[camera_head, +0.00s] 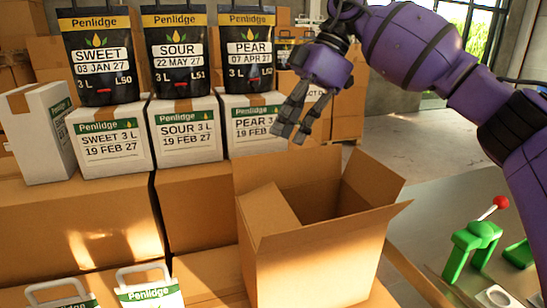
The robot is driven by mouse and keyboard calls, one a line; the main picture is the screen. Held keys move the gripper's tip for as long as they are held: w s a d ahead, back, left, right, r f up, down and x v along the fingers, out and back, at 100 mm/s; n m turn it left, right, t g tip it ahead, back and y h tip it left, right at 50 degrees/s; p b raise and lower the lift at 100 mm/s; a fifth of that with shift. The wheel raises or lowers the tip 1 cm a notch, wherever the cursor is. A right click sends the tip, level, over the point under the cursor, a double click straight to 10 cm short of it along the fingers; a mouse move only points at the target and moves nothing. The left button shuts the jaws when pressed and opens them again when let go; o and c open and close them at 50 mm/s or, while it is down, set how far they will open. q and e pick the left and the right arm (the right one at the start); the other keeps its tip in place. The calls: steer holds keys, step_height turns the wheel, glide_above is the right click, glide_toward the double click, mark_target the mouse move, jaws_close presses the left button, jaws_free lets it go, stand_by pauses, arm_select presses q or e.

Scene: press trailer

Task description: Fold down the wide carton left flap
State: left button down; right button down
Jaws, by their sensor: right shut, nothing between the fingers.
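The wide carton (310,272) is a plain brown box, open at the top, standing at the lower middle. Its left flap (270,214) leans inward over the left part of the opening. The back flap (290,175) stands up, the right flap (374,178) rises and leans outward, and the front flap (340,224) slants outward. The dark inside shows between them. My purple right gripper (293,131) hangs above and behind the back flap, pointing down, clear of the carton. Its fingers are shut and empty. My left gripper is out of view.
Behind stand white Penlidge boxes (188,131) with black pouches (180,55) on top, on brown cartons (75,225). White-handled packs (150,294) are at the lower left. A green device with a red-knobbed lever (472,245) is on the bench at right.

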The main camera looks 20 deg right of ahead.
step_height(320, 180, down, 2)
steer(key=s+a, duration=0.1)
glide_above(275, 205)
steer(key=a, duration=0.1)
step_height(275, 205, down, 7)
steer(key=shift+a+r, duration=0.1)
steer(key=shift+r, duration=0.1)
steer(key=f, duration=0.1)
steer(key=d+f, duration=0.1)
steer(key=f, duration=0.1)
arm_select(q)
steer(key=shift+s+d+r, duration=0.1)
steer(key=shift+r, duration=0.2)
arm_select(e)
steer(key=shift+d+f, duration=0.15)
steer(key=shift+f, duration=0.15)
